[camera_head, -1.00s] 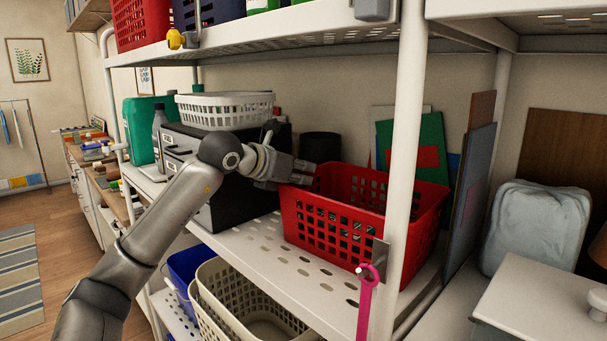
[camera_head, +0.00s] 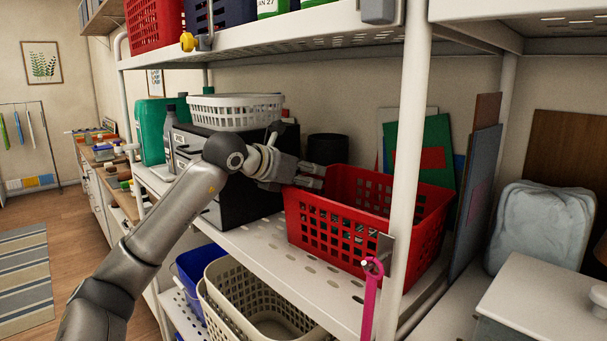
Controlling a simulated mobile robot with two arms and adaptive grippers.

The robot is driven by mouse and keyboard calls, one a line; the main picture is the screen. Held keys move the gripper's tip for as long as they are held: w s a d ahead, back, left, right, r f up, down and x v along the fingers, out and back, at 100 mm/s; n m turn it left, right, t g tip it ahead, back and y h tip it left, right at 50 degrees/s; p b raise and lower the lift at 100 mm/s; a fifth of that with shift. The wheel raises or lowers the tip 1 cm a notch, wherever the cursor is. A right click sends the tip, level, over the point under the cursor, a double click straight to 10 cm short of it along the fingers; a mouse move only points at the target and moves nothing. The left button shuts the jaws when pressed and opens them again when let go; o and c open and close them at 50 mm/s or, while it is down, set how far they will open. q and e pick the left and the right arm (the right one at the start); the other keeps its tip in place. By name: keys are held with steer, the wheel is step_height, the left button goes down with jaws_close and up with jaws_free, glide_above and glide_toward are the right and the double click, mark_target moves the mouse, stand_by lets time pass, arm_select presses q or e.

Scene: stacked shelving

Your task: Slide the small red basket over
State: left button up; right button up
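I cannot tell whether the fingers touch the rim. Two fingers show with a narrow gap between them, and nothing is seen held in them. My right gripper is not in this view.
A black drawer box (camera_head: 240,205) with a white basket (camera_head: 235,110) on top stands left of the red basket. The shelf front between is bare.

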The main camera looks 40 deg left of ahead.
arm_select(q)
steer(key=v, duration=0.6)
steer(key=shift+s, duration=0.1)
steer(key=shift+v, duration=2.95)
